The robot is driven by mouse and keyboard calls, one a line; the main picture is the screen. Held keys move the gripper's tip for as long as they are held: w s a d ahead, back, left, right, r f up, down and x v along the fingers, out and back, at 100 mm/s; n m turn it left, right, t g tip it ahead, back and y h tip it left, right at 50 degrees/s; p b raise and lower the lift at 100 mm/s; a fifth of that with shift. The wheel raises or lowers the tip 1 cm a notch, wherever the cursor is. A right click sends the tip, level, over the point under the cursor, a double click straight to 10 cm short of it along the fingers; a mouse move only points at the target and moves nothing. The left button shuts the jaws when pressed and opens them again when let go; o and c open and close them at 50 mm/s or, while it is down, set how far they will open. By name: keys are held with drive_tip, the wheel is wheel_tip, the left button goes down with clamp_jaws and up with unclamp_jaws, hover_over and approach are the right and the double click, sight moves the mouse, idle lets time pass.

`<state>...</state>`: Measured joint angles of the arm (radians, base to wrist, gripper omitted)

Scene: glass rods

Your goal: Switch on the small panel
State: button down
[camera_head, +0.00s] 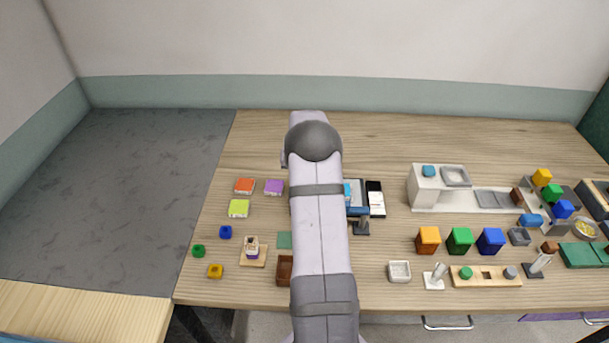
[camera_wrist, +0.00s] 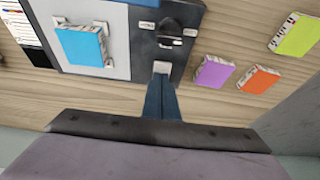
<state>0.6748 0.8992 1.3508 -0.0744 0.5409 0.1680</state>
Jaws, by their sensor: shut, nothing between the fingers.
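A small dark grey panel (camera_wrist: 147,55) lies on the table at the top middle of the wrist view. It carries a black raised part (camera_wrist: 170,32) with pale pieces beside and below it. My gripper (camera_wrist: 162,78) is shut and empty, its dark fingers pointing at the panel's near edge. A pale square piece shows right at the fingertips; I cannot tell whether it belongs to the panel or whether the fingers touch it. In the head view my arm hides the gripper and the panel.
Beside the panel lies a light board (camera_wrist: 112,30) with a blue block (camera_wrist: 82,45). Purple (camera_wrist: 214,72), orange (camera_wrist: 259,79) and lime (camera_wrist: 296,34) blocks lie on the other side. The head view shows a white counter unit (camera_head: 425,187) and several coloured cubes at right.

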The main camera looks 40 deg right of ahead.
drive_tip(key=shift+s+a, duration=0.1)
drive_tip(key=p+v, duration=0.3)
drive_tip(key=v, duration=0.1)
drive_tip(key=shift+w+d+r, duration=0.2)
drive_tip(key=shift+w+d, duration=0.15)
drive_tip(key=shift+s+a+r+b, duration=0.1)
drive_tip(key=shift+r+b, duration=0.2)
drive_tip(key=shift+b, duration=0.3)
drive_tip(key=b+v, duration=0.3)
drive_tip(key=v, duration=0.6)
drive_tip(key=shift+s+r, duration=0.1)
drive_tip(key=w+d+b, duration=0.1)
drive_tip(key=b, duration=0.2)
drive_tip(key=shift+r+b, duration=0.15)
drive_tip(key=shift+b, duration=0.15)
